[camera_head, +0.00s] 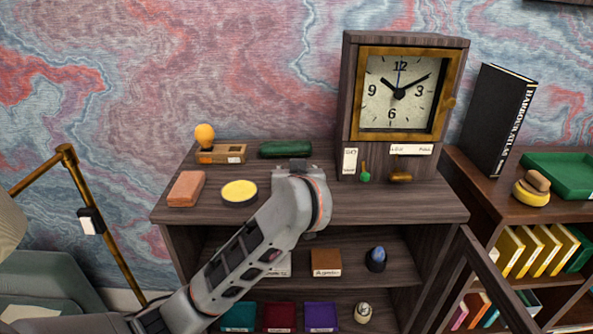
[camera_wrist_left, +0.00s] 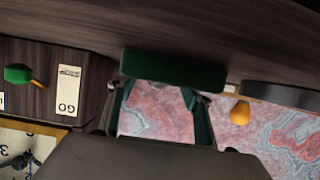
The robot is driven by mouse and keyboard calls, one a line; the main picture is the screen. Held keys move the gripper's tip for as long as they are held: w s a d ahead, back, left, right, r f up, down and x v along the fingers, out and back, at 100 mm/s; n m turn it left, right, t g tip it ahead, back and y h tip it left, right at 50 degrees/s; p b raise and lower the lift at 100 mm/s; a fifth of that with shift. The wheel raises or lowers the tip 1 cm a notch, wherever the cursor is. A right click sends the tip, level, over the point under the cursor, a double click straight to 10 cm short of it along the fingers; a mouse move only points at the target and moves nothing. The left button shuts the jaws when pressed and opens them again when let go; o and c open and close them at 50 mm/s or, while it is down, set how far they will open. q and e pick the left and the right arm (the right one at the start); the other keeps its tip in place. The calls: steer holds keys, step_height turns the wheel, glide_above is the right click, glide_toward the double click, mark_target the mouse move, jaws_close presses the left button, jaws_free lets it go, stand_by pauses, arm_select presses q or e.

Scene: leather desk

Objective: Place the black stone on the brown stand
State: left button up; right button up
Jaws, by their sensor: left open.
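My left gripper (camera_head: 291,166) is over the top of the dark wooden cabinet, just in front of a dark green block (camera_head: 285,149). In the left wrist view the open fingers (camera_wrist_left: 158,92) are at either side in front of this block (camera_wrist_left: 174,70); I cannot tell whether they touch it. No stone is clearly black; a dark blue-black rounded piece (camera_head: 376,257) stands on the middle shelf. A brown labelled block (camera_head: 326,262) is left of it. A brown wooden holder (camera_head: 221,154) with an orange bulb sits on top. I cannot tell which is the stand.
A clock (camera_head: 399,98) stands at the right on the cabinet top. A reddish brick (camera_head: 186,188) and a yellow disc in a dark dish (camera_head: 239,192) lie at the left. A brass lamp (camera_head: 98,215) stands left of the cabinet. The top's front right is clear.

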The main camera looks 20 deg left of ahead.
arm_select(q)
steer(key=shift+w+a+f, duration=0.2)
steer(key=shift+w+f, duration=0.1)
steer(key=shift+w, duration=0.35)
steer(key=c, duration=1.4)
steer(key=shift+o, duration=0.2)
steer(key=shift+r, duration=0.1)
step_height(320, 180, up, 20)
